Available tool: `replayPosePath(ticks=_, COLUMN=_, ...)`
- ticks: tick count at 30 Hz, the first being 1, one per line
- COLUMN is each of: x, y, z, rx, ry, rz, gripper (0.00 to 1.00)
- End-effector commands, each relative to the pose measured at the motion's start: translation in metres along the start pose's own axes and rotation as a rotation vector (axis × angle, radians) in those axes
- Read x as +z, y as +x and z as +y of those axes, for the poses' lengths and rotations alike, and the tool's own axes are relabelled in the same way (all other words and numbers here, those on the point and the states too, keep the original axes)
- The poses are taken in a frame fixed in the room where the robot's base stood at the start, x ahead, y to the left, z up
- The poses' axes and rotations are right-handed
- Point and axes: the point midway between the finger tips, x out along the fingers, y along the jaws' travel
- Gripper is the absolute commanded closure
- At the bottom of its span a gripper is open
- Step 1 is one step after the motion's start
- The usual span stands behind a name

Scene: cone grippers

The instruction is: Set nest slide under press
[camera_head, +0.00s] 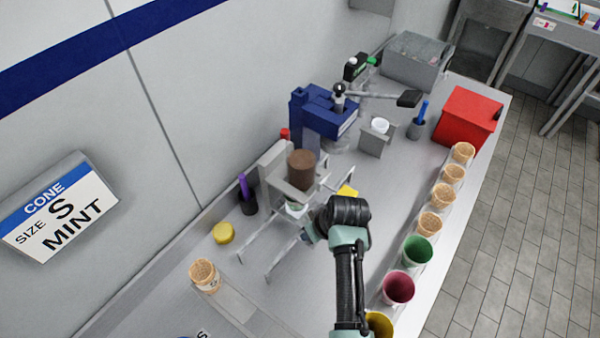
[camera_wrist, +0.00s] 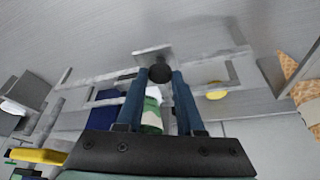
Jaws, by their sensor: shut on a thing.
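My gripper (camera_head: 312,228) reaches in from the front right, beside a grey frame of rails (camera_head: 262,245). In the wrist view its two blue fingers (camera_wrist: 160,76) are shut on a round black knob (camera_wrist: 160,72), which seems to belong to the nest slide; the slide's body is hard to make out. A white and green cup (camera_head: 296,209) stands by my gripper, below a brown cylinder (camera_head: 301,168) on a grey stand; it also shows between the fingers in the wrist view (camera_wrist: 152,112). I cannot tell whether this stand or the blue machine (camera_head: 322,112) with the black-ended lever (camera_head: 408,98) is the press.
Several cones and coloured cups, including a green cup (camera_head: 418,251), line the right counter edge. A red box (camera_head: 468,116) stands at the back right. A yellow disc (camera_head: 223,232), a cone (camera_head: 204,275) and a dark holder (camera_head: 248,203) stand left of the rails.

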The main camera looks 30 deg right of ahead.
Motion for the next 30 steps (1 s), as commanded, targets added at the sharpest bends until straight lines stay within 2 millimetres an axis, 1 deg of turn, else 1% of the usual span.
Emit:
replayPosePath(ticks=3, x=0.000, y=0.001, z=0.003, rx=-0.003, ry=0.000, rz=-0.002, gripper=1.00)
replayPosePath(ticks=10, x=0.000, y=0.001, z=0.003, rx=-0.003, ry=0.000, rz=-0.003, gripper=1.00)
replayPosePath(ticks=11, x=0.000, y=0.001, z=0.003, rx=-0.003, ry=0.000, rz=-0.003, gripper=0.62)
replayPosePath(ticks=15, x=0.000, y=0.001, z=0.003, rx=-0.003, ry=0.000, rz=-0.002, gripper=0.37)
replayPosePath(ticks=16, x=0.000, y=0.001, z=0.003, rx=-0.003, ry=0.000, rz=-0.002, gripper=0.34)
replayPosePath(ticks=26, x=-0.001, y=-0.001, z=0.003, rx=-0.002, ry=0.000, rz=0.000, gripper=0.34)
replayPosePath(ticks=30, x=-0.001, y=-0.011, z=0.003, rx=-0.001, ry=0.000, rz=0.001, gripper=0.34)
